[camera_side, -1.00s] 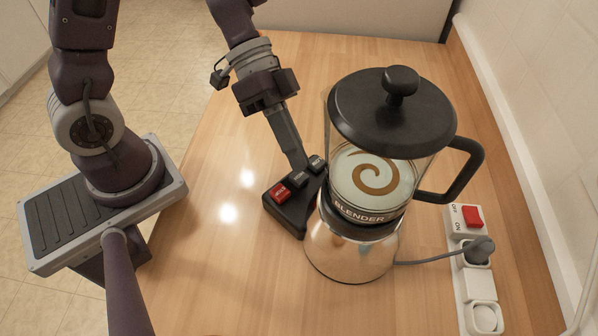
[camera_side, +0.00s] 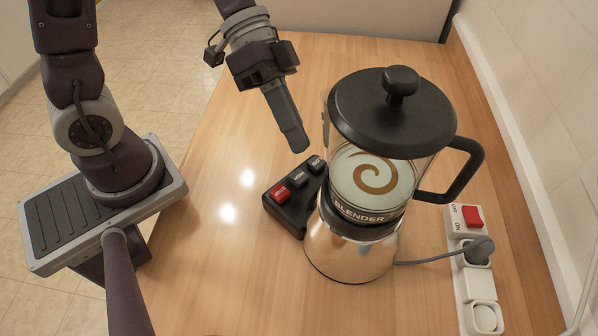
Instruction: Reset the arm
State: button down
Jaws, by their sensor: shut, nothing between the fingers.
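My gripper (camera_side: 297,148) is shut and empty. It points down and hangs in the air above the wooden counter, just above and behind a black button box (camera_side: 293,198). The box has a red button (camera_side: 281,193) and dark buttons with pale lettering. The gripper's tips are apart from the buttons and to the left of the blender (camera_side: 352,247).
The blender has a black lid (camera_side: 392,115), a side handle (camera_side: 468,170) and a spiral pattern inside. Its grey cord runs to a power strip (camera_side: 480,288) with a red switch (camera_side: 473,217). A white wall bounds the right side. The counter's left part (camera_side: 205,260) is clear.

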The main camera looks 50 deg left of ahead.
jog(key=w+a+r+n+t+y, duration=0.1)
jog(key=w+a+r+t, duration=0.1)
jog(key=w+r+t, duration=0.45)
jog(key=w+a+r+n+t+y, duration=0.4)
jog(key=a+r+n+t+y, duration=0.15)
jog(key=a+y, duration=0.35)
jog(key=s+a+n+g+y, duration=0.25)
jog(key=s+a, duration=0.25)
jog(key=s, duration=0.6)
jog(key=s+d+f+g+h, duration=0.2)
jog(key=s+d, duration=0.3)
jog(key=s, duration=0.3)
jog(key=shift+f+n+g+h, duration=0.25)
jog(key=shift+n+g+h, duration=0.05)
jog(key=shift+g+h, duration=0.4)
